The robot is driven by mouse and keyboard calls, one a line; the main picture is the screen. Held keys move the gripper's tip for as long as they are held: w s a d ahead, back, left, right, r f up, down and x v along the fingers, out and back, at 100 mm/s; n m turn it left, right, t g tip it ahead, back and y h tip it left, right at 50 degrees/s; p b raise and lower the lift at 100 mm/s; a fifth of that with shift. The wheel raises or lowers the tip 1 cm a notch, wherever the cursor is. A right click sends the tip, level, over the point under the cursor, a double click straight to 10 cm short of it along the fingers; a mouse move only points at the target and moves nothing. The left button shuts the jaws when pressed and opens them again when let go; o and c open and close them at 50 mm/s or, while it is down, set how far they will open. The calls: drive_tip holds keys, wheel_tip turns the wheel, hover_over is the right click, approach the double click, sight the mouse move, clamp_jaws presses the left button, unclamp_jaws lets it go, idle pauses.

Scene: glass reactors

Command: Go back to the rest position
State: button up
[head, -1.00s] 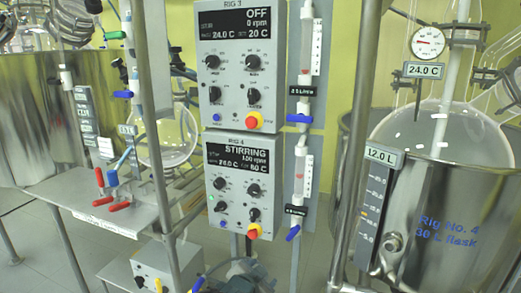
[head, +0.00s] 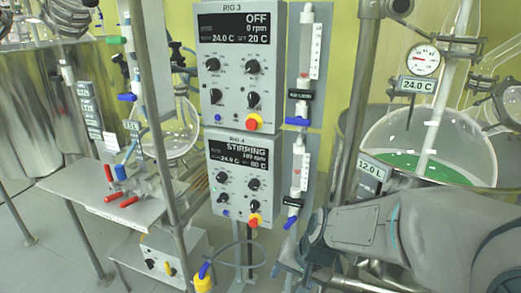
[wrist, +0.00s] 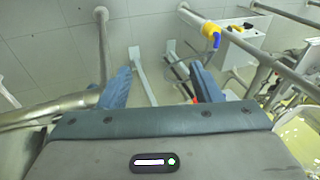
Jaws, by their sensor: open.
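My gripper (wrist: 160,86) shows in the wrist view with its two blue fingers wide apart and nothing between them. The grey tiled floor and metal frame legs lie beyond the fingers. In the head view my arm fills the lower right, in front of the Rig 4 vessel. The fingers cannot be made out clearly there. The large glass flask (head: 395,140) of that vessel holds green liquid, and my arm hides the vessel's lower front.
The control panel (head: 238,175) reads STIRRING for Rig 4 and OFF for Rig 3. A yellow and blue valve (head: 203,280) is low in front; it also shows in the wrist view (wrist: 211,31). A shelf (head: 90,190) with red-handled valves stands left. Metal posts (head: 152,120) stand close by.

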drive_tip(key=s+d+r+n+h+p, duration=0.3)
drive_tip(key=s+d+r, duration=0.5)
drive_tip(key=r, duration=0.3)
drive_tip(key=shift+s+r+p, duration=0.4)
drive_tip(key=shift+s+p, duration=0.1)
drive_tip(key=shift+p, duration=0.1)
idle(0.7)
